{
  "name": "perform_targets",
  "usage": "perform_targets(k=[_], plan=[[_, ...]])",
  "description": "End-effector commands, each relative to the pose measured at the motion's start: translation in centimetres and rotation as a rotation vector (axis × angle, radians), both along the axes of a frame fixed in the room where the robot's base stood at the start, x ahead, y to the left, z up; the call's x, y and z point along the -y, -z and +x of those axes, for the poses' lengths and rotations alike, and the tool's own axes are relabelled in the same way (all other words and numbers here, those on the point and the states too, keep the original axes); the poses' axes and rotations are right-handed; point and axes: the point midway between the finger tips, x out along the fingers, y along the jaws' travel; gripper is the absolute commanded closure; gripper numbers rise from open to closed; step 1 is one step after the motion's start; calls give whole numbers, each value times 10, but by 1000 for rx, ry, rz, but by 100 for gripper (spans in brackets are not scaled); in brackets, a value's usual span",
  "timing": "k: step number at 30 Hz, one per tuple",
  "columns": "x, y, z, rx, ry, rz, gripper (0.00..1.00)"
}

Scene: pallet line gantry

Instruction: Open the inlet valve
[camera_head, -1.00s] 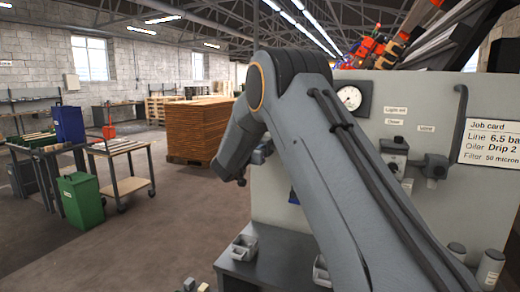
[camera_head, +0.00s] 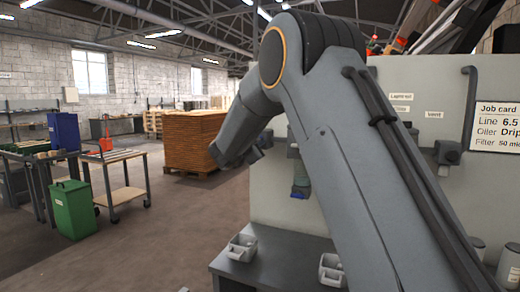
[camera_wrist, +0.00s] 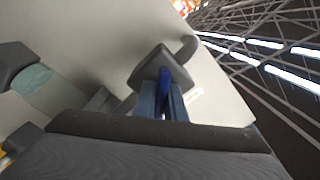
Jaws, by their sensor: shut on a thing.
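The lever stands in front of a dark grey valve body (camera_wrist: 148,69) on the pale panel (camera_wrist: 90,35). A grey pipe bend (camera_wrist: 188,46) adjoins this body. I take this to be the inlet valve, but its label is unreadable here. In the head view, my arm hides the gripper, the lever and this valve. Whether the valve is open or closed cannot be told.
The pale panel (camera_head: 405,74) carries a job card (camera_head: 495,127) and a vent fitting (camera_head: 447,152). Small grey trays (camera_head: 241,248) sit on the bench below. Open floor lies left, with a green bin (camera_head: 75,208) and a trolley.

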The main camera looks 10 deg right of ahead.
Motion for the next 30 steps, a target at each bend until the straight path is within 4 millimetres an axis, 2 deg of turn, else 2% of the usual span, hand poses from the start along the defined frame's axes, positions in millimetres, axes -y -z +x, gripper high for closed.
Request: perform_targets(k=[15, 30], plan=[[2, 6, 0, 271, 2, 371, 100], [2, 5, -1, 394, 2, 542, 100]])
